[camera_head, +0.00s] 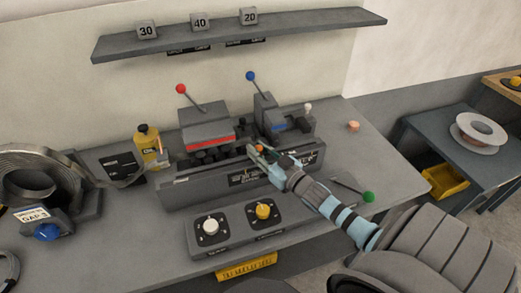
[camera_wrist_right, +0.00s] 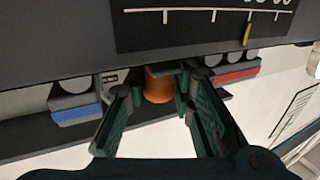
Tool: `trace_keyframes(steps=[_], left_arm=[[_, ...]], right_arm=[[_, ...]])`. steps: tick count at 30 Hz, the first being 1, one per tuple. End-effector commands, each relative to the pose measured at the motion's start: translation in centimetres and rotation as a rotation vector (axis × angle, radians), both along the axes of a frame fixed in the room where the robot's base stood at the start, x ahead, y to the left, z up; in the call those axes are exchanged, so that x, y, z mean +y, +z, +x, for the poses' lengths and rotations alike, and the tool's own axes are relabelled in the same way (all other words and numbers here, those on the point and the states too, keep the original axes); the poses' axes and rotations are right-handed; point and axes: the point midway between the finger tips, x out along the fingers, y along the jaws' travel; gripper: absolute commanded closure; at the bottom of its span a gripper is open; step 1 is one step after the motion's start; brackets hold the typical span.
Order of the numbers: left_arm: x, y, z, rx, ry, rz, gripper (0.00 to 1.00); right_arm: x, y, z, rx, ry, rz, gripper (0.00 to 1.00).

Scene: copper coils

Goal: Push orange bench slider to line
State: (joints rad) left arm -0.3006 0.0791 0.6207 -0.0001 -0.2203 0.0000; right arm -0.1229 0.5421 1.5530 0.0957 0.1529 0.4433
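The orange slider (camera_wrist_right: 158,86) is a small rounded piece at the edge of the dark bench machine (camera_wrist_right: 60,40). In the head view, a small orange spot (camera_head: 260,149) shows by the fingertips. My right gripper (camera_wrist_right: 160,92) has its fingers apart, one on each side of the orange piece, with narrow gaps; contact is unclear. It also shows in the head view (camera_head: 257,152) over the machine's front rail. A white scale line with tick marks (camera_wrist_right: 205,11) runs on the black plate, with a yellow pointer (camera_wrist_right: 247,35) beside it. My left gripper is not in view.
Levers with a red knob (camera_head: 180,89) and a blue knob (camera_head: 250,76) rise behind the rail. A control box with dials (camera_head: 236,226) stands in front. A yellow bottle (camera_head: 148,145) and a metal coil (camera_head: 40,175) are left. A green-knobbed lever (camera_head: 368,197) is near my right arm.

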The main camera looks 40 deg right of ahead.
Motion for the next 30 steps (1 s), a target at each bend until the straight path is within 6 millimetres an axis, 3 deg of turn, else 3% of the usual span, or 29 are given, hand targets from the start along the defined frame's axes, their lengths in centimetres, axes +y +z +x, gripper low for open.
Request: trace_keyframes(steps=[1,3,11,24,30], left_arm=[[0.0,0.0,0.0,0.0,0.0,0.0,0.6],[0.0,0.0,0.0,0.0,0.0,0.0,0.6],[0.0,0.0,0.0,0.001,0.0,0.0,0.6],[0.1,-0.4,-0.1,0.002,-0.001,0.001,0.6],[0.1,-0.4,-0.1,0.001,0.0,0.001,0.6]], right_arm=[[0.0,0.0,0.0,0.0,0.0,0.0,0.9],[0.0,0.0,0.0,0.0,0.0,0.0,1.0],[-0.2,-0.1,-0.1,0.001,-0.001,-0.001,1.0],[-6.8,-0.2,-1.8,0.004,0.0,-0.001,1.0],[-7.2,-0.1,-2.1,0.002,-0.005,0.0,1.0]])
